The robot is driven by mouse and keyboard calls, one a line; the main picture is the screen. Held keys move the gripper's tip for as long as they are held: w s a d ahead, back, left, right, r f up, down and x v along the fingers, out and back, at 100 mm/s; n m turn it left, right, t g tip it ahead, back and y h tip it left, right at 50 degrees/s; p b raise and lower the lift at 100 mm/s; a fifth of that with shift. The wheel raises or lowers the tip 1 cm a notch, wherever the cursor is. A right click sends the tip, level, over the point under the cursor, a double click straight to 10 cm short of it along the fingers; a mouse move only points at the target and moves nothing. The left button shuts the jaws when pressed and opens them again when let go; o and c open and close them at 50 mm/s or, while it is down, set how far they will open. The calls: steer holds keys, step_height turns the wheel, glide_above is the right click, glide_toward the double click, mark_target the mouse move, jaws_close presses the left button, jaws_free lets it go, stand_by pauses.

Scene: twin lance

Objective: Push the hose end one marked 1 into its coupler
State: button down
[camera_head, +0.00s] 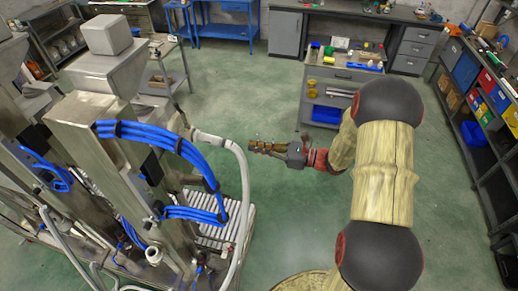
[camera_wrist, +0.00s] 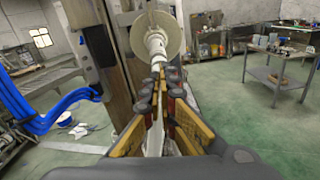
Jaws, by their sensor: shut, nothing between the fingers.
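My gripper (camera_head: 254,146) points left toward the machine, with its fingertips close to a pale hose (camera_head: 243,180). The hose arcs down to the floor, and its upper end (camera_head: 196,135) is by the machine's column. In the wrist view my gripper (camera_wrist: 158,72) has its fingertips together and empty. Just beyond them is a white stepped fitting (camera_wrist: 155,42) in front of a pale round disc (camera_wrist: 171,30). Whether this is the hose end or the coupler, and whether they are joined, I cannot tell. A pale strip shows between the finger links. No mark 1 is readable.
The steel machine (camera_head: 85,125) fills the left, with bundled blue hoses (camera_head: 165,140) on its columns. A slatted white platform (camera_head: 215,232) lies at its foot. A tool cart (camera_head: 340,90) stands behind my arm, and shelves (camera_head: 480,100) line the right. Green floor between is clear.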

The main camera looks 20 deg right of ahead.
steer(key=shift+x, duration=2.65)
steer(key=shift+w+a, duration=0.2)
steer(key=shift+a, duration=0.2)
steer(key=shift+d, duration=0.1)
steer(key=v, duration=1.4)
steer(key=shift+s+d, duration=0.15)
